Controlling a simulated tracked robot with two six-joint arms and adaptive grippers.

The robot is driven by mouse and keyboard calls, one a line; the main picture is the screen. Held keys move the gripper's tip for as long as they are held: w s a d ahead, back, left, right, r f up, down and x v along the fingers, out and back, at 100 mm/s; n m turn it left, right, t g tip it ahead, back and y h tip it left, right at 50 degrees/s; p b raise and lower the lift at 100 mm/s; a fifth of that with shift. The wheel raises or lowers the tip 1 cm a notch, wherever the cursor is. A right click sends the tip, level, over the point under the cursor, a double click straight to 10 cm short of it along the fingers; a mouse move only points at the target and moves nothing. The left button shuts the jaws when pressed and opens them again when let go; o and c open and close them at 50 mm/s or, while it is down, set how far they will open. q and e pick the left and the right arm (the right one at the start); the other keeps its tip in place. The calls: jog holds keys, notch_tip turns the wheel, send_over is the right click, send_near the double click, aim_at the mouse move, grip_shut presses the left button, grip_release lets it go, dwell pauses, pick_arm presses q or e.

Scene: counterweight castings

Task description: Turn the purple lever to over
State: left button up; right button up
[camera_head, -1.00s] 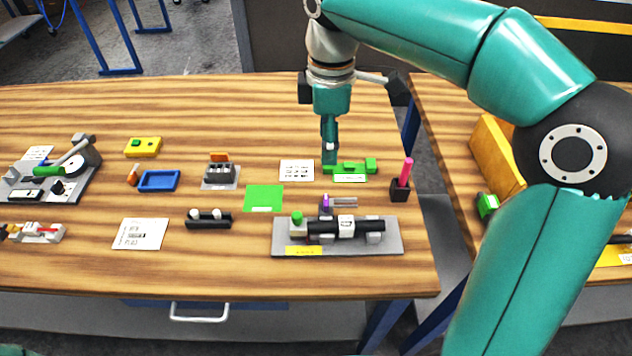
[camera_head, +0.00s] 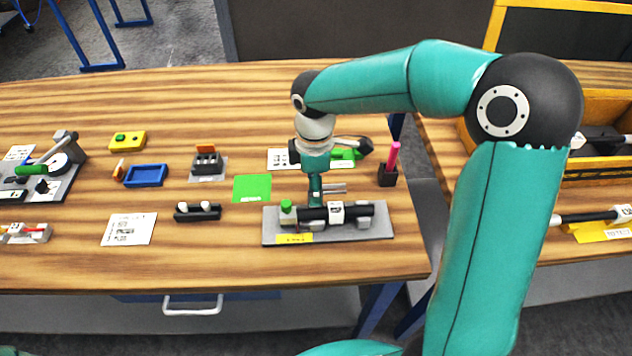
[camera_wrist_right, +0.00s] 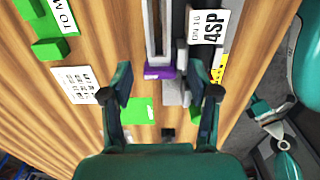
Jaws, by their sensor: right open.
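The purple lever (camera_wrist_right: 158,72) shows in the right wrist view, at the end of a grey bar, between and just beyond my right fingertips. In the head view my right gripper hides it. It belongs to the unit with a black cylinder (camera_head: 312,214) and a white label (camera_head: 336,212), on a grey base plate (camera_head: 376,232) with a green knob (camera_head: 287,206). My right gripper (camera_wrist_right: 160,88) is open, with one finger to each side of the lever and nothing held. In the head view the right gripper (camera_head: 316,202) points down at the back of the cylinder. My left gripper is not in view.
A black holder (camera_head: 387,180) with a pink stick stands behind the plate's right end. A green block (camera_head: 345,155) lies behind my gripper. A green square (camera_head: 252,188), a black fixture (camera_head: 198,212) and a blue tray (camera_head: 146,176) are to the left.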

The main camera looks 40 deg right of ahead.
jog(key=shift+f, duration=0.25)
